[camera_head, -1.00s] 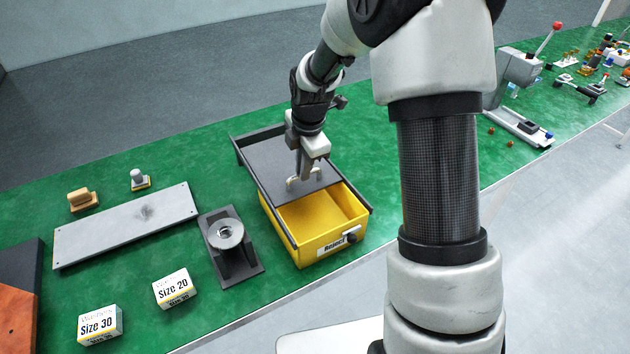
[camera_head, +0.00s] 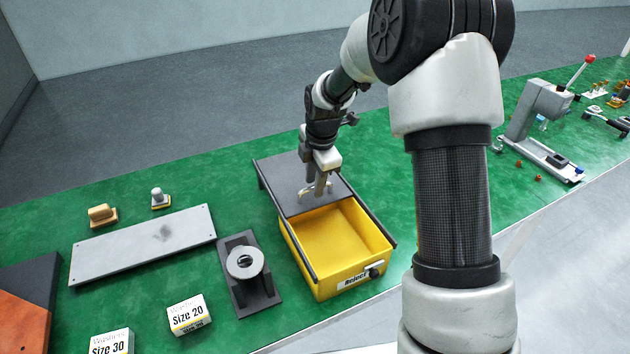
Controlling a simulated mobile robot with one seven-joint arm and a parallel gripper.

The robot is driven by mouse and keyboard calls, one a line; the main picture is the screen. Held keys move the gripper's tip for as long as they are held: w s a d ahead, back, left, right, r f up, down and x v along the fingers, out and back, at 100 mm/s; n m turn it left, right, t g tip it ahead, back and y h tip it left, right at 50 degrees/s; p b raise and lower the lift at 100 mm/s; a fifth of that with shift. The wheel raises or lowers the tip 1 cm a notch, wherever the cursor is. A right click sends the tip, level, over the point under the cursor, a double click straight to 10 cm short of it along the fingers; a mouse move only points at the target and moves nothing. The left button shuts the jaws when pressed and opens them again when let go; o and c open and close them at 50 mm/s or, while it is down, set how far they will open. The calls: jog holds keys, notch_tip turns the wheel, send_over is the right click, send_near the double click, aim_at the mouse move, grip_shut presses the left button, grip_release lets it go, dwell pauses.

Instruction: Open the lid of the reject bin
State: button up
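The reject bin (camera_head: 312,270) is a yellow box labelled "Reject" near the front edge of the green table. Its grey lid (camera_head: 283,180) sits between dark side rails over the back of the bin. The front part of the bin is uncovered, and its yellow inside looks empty. A small handle (camera_head: 306,194) stands up near the lid's front edge. My gripper (camera_head: 322,191) points down at this handle, with its fingers at or beside it. I cannot tell whether the fingers are closed on the handle.
A dark stand with a round metal part (camera_head: 245,262) is close to the bin's left. Boxes marked Size 20 (camera_head: 187,315) and Size 30 (camera_head: 110,342) and a grey plate (camera_head: 143,245) lie further left. A lever press (camera_head: 540,120) stands at the right.

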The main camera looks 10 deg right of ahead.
jog(key=shift+r, duration=0.1)
jog(key=s+d+r+p, duration=0.1)
jog(key=s+r, duration=0.2)
jog(key=r, duration=1.4)
jog(key=shift+s, duration=0.15)
jog(key=s+d+r+m+t+p, duration=0.1)
jog(key=s+r+m+p, duration=0.1)
jog(key=s+r+m, duration=0.2)
jog(key=s+d+r+m+t+p, duration=0.1)
jog(key=s+r+m, duration=0.3)
jog(key=s+m, duration=0.6)
jog(key=s+d+r+m+t+p, duration=0.1)
jog(key=s+r+m+p, duration=0.3)
jog(key=s, duration=0.9)
jog(key=d+m, duration=0.1)
jog(key=m, duration=0.2)
jog(key=shift+s+d+r+m+t+h, duration=0.2)
jog(key=shift+s+r+m+t+h, duration=0.05)
jog(key=shift+r+m+t+h, duration=0.1)
jog(key=shift+a, duration=0.1)
